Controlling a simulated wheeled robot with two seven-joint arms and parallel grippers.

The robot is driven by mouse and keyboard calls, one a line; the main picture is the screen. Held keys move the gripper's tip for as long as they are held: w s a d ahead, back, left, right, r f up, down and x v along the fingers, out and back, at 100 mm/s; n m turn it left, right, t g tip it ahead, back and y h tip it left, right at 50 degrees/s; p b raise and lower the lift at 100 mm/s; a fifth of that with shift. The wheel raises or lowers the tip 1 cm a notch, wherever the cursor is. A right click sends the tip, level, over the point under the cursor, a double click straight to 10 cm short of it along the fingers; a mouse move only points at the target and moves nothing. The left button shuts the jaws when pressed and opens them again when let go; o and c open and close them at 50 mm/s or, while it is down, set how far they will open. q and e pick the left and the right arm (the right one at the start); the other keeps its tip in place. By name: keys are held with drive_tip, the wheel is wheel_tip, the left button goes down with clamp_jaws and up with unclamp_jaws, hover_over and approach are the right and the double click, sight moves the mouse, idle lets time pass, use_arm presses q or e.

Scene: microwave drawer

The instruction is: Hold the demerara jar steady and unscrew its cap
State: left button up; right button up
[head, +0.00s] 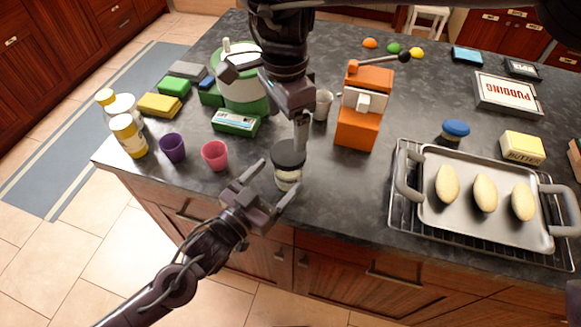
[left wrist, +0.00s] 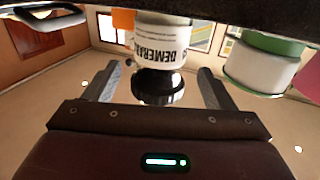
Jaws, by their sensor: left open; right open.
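The demerara jar (head: 286,181) stands upright near the counter's front edge, with a white label and a wide black cap (head: 287,153). My left gripper (head: 272,181) is open, its two fingers spread towards the jar from the front left. The left wrist view shows the jar (left wrist: 162,42) upside down, its label partly reading "DEMERARA", with the black cap (left wrist: 160,88) between the open fingers in the picture, with gaps. My right gripper (head: 264,112) is open above and behind the jar. One fingertip overlaps the cap's right edge in the picture; I cannot tell whether it touches.
A pink cup (head: 215,155) and a purple cup (head: 173,147) stand left of the jar. An orange machine (head: 364,110) with a lever stands behind right. A metal tray (head: 455,222) with bread rolls lies right on a rack. Bare counter lies between jar and tray.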

sight(281, 173)
use_arm(q)
drive_tip(key=x, duration=0.5)
drive_tip(key=shift+w+d+f, duration=0.1)
drive_tip(key=shift+w+d, duration=0.05)
drive_tip(key=shift+w, duration=0.1)
use_arm(e)
drive_tip(key=shift+w+d+f, duration=0.15)
drive_tip(key=shift+w+d, duration=0.1)
drive_tip(key=shift+w, duration=0.05)
use_arm(q)
drive_tip(key=shift+s, duration=0.1)
use_arm(e)
drive_tip(key=shift+s+a, duration=0.1)
drive_tip(key=shift+s, duration=0.05)
